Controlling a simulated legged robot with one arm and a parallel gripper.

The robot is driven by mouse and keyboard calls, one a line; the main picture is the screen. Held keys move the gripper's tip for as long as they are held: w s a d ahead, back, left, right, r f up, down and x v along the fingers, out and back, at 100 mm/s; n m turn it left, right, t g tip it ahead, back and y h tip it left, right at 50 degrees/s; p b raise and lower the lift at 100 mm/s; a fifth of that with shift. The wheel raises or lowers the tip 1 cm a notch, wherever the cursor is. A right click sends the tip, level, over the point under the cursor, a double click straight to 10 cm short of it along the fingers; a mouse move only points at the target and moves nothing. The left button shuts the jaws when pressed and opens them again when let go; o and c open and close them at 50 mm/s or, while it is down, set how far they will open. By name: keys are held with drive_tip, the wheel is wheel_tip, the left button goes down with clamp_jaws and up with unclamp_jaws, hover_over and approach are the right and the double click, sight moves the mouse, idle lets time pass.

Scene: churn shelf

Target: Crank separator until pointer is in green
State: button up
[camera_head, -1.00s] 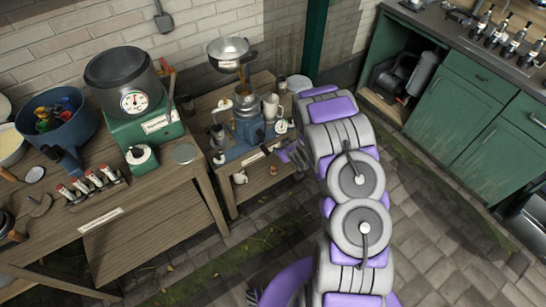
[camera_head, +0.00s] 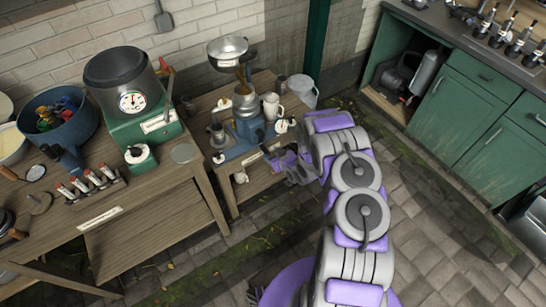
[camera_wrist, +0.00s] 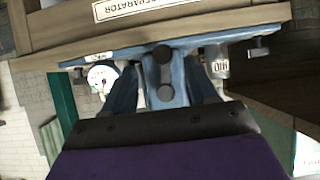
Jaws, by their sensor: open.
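The separator (camera_head: 246,128) is a blue machine with a metal bowl (camera_head: 228,50) on top. It stands on a small wooden bench beside the wall. My gripper (camera_head: 284,160) is open just in front of its right side. In the wrist view, which is upside down, a dark crank arm (camera_wrist: 164,74) with round ends lies in front of the blue body, between the fingers of my gripper (camera_wrist: 163,88). I cannot tell whether they touch it. A white dial (camera_wrist: 100,76) with a green patch is to the left; its pointer is too small to read.
The bench front carries a separator label (camera_wrist: 150,6). A white jug (camera_head: 271,106) stands beside the machine and a pale bucket (camera_head: 302,92) behind it. A table at left holds a green scale (camera_head: 145,120) and a blue pot (camera_head: 80,125). Green cabinets (camera_head: 455,110) stand at right; paving between is clear.

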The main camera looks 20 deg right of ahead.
sight(267, 153)
drive_tip(key=shift+w+a+f+b, duration=0.2)
drive_tip(key=shift+w+a+f, duration=0.2)
drive_tip(key=shift+w, duration=0.15)
drive_tip(key=shift+w+a+f+b, duration=0.15)
drive_tip(key=shift+w+a+f, duration=0.25)
drive_tip(key=shift+w, duration=0.15)
drive_tip(key=shift+w+a+f, duration=0.2)
drive_tip(key=shift+w, duration=0.25)
drive_tip(key=shift+w+d+f+b, duration=0.3)
drive_tip(key=shift+w+f+b, duration=0.15)
drive_tip(key=shift+w, duration=0.25)
drive_tip(key=shift+w+a, duration=0.1)
drive_tip(key=shift+a, duration=0.6)
drive_tip(key=shift+d, duration=0.2)
drive_tip(key=shift+c, duration=0.8)
drive_tip(key=shift+a, duration=0.1)
drive_tip(key=c, duration=0.8)
